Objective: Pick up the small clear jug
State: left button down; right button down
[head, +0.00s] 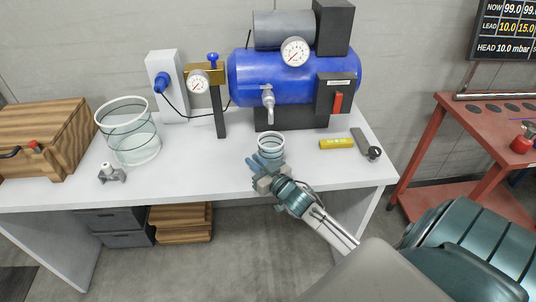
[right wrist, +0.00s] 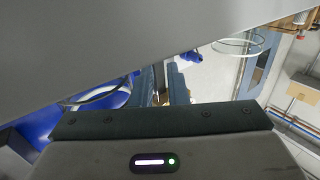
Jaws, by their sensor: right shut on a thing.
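The small clear jug (head: 271,144) is an open, see-through vessel near the front middle of the white table, below the blue tank's tap. My right gripper (head: 264,164) reaches it from the front right and is shut on its near side. The jug looks upright; whether its base touches the table is hard to tell. In the right wrist view the gripper fingers (right wrist: 162,84) show small, and a grey surface blocks much of the picture. My left gripper is not in view.
A larger clear vessel (head: 130,140) and a small metal fitting (head: 111,174) stand left. A blue tank (head: 295,78) with a tap (head: 268,100) stands behind. A yellow bar (head: 337,143) lies to the right. A wooden box (head: 40,140) is far left. The table between the vessels is mostly clear.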

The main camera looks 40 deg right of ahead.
aim_at(256, 158)
jog(key=shift+r, duration=0.25)
